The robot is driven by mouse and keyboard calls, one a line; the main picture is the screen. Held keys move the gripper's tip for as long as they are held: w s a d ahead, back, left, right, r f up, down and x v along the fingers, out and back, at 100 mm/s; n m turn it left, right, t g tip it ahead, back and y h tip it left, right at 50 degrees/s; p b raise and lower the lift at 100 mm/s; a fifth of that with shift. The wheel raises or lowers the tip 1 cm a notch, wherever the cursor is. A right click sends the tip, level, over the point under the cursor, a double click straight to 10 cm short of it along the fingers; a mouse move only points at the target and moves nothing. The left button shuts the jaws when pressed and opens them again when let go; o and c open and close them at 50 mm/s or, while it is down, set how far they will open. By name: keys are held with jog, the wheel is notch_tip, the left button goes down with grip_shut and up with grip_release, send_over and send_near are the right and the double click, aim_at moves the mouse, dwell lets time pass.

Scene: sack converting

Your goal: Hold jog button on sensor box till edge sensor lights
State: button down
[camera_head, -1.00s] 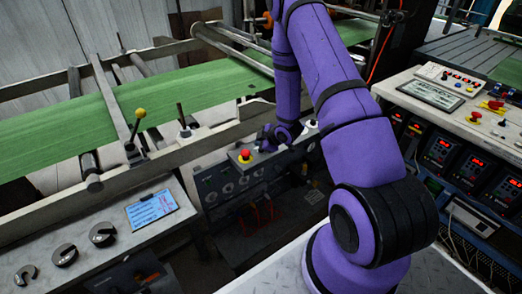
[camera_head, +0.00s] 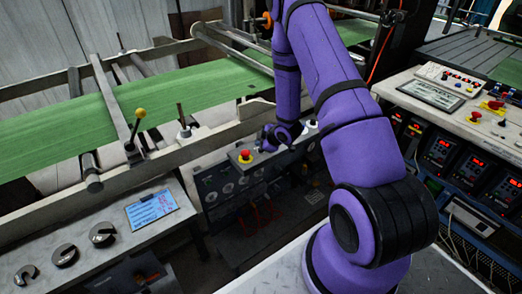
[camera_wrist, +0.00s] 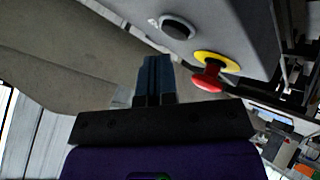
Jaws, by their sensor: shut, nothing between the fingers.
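The sensor box appears to be the grey box with a red mushroom button on a yellow ring (camera_head: 245,156) in the head view. In the wrist view the grey box face (camera_wrist: 235,28) fills the upper middle, with a dark round button in a pale ring (camera_wrist: 177,27) and the red button (camera_wrist: 208,78) to its right. My gripper (camera_wrist: 155,60) is shut and empty, its blue fingertips just below the dark button in the picture. I cannot tell whether they touch it. In the head view my wrist hides the fingertips. I cannot make out the edge sensor or its light.
A green web (camera_head: 150,95) runs over rollers behind the box. A dark panel with dials (camera_head: 228,187) sits below it. A bench with a blue-screened tablet (camera_head: 151,208) is at left. A control console (camera_head: 440,98) with red displays stands at right.

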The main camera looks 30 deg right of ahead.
jog(key=shift+f, duration=0.15)
jog(key=shift+f, duration=0.3)
jog(key=shift+f, duration=0.4)
dwell(0.8)
jog(key=shift+r, duration=0.15)
dwell(4.3)
jog(key=shift+r, duration=0.8)
jog(key=shift+r, duration=2.4)
